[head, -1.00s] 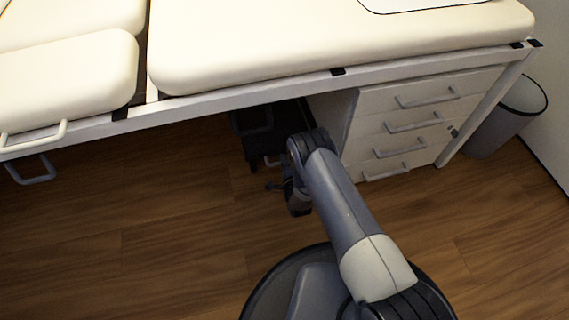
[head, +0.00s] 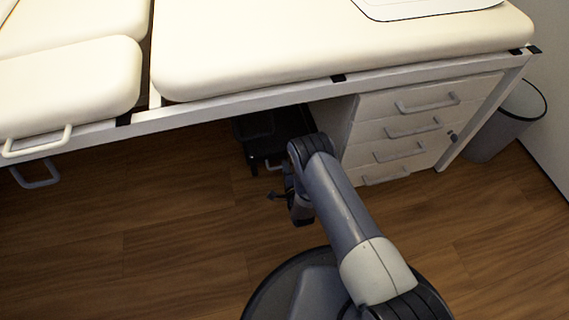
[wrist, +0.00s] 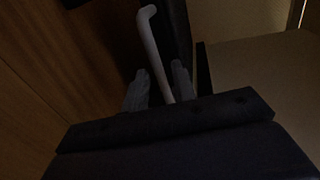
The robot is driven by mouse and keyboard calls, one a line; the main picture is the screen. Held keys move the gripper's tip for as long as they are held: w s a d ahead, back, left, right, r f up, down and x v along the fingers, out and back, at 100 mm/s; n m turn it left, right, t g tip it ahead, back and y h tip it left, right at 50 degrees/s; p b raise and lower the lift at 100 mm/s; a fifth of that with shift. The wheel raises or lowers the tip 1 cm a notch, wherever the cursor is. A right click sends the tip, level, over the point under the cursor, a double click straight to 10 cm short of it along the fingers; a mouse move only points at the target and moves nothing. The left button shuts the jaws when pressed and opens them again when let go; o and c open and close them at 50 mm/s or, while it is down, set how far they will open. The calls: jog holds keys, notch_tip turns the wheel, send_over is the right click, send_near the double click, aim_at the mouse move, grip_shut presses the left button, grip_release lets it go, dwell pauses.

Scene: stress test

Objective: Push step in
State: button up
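The step is a dark low unit (head: 282,128) under the padded couch, left of the drawers. It has a small pale handle (head: 273,166) at its front. The wrist view shows a pale bent bar (wrist: 152,45), which looks like this handle, running between my fingertips. My gripper (head: 273,193) is low in front of the step, partly hidden by my arm in the head view. In the wrist view my gripper (wrist: 158,85) has its two grey fingers apart, one on each side of the bar. I cannot tell whether they touch it.
The cream couch (head: 330,45) overhangs the step on a white frame. A white drawer cabinet (head: 410,125) stands close on the right. A grey bin (head: 503,125) is at the far right. Loop handles (head: 38,148) hang at the couch's left end. The wooden floor (head: 150,220) at left is clear.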

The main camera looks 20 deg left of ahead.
jog(key=p+v, duration=0.2)
jog(key=v, duration=0.6)
jog(key=shift+p, duration=0.3)
jog(key=b+x, duration=0.4)
jog(key=x, duration=0.6)
jog(key=shift+w+a+f+b, duration=0.15)
jog(key=shift+w+a+b, duration=0.1)
jog(key=shift+b, duration=0.15)
jog(key=shift+s+d, duration=0.1)
jog(key=shift+d, duration=0.05)
jog(key=shift+s+d, duration=0.25)
jog(key=shift+s, duration=0.15)
